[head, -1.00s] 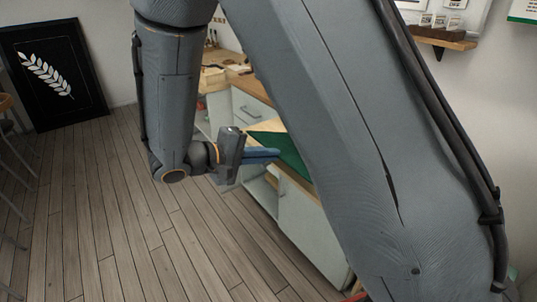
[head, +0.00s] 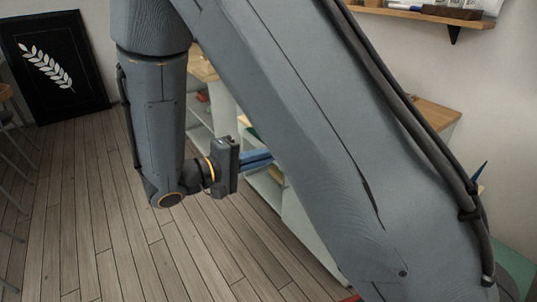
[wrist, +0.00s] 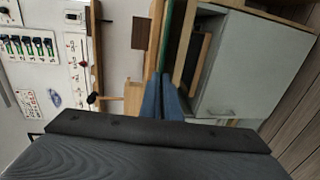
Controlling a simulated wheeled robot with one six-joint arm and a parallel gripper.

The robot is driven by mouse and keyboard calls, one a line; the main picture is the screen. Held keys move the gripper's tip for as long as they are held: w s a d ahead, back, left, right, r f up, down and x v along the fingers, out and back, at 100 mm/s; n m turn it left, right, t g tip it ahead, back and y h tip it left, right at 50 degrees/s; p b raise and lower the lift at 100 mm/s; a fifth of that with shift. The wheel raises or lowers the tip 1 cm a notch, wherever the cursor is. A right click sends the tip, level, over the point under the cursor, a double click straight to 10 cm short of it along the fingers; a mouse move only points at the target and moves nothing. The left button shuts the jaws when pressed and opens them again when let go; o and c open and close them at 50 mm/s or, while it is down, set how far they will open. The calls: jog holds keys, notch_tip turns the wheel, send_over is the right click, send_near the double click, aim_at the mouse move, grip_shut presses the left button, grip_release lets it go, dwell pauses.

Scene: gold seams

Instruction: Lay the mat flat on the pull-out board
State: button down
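My gripper (head: 270,159) has its two blue fingers close together, low in front of the cabinets. In the wrist view the fingertips (wrist: 164,76) meet the end of a thin green strip. This is the mat (wrist: 182,38), seen almost edge-on, and my gripper appears shut on its edge. In the head view my arm hides nearly all of the mat, and only a dark green sliver shows above the fingers. Light wood strips run beside the mat in the wrist view. I cannot tell which of them is the pull-out board.
Pale cabinets (head: 226,118) with open shelves stand behind my gripper; a cabinet front (wrist: 245,65) fills the right of the wrist view. A wall shelf (head: 430,12) is at upper right. A black framed picture (head: 50,65) leans at left. The wooden floor (head: 90,220) is clear.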

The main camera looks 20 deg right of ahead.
jog(key=shift+a+f+t+h+b, duration=0.1)
jog(key=shift+f+t+h+b, duration=0.2)
jog(key=shift+f+h+b, duration=0.9)
jog(key=shift+f+y+b, duration=0.35)
jog(key=shift+y+b, duration=0.05)
jog(key=c, duration=1.9)
grip_release()
jog(key=shift+f+b, duration=0.3)
jog(key=shift+f, duration=0.3)
jog(key=shift+p+v, duration=0.4)
jog(key=shift+v, duration=4.15)
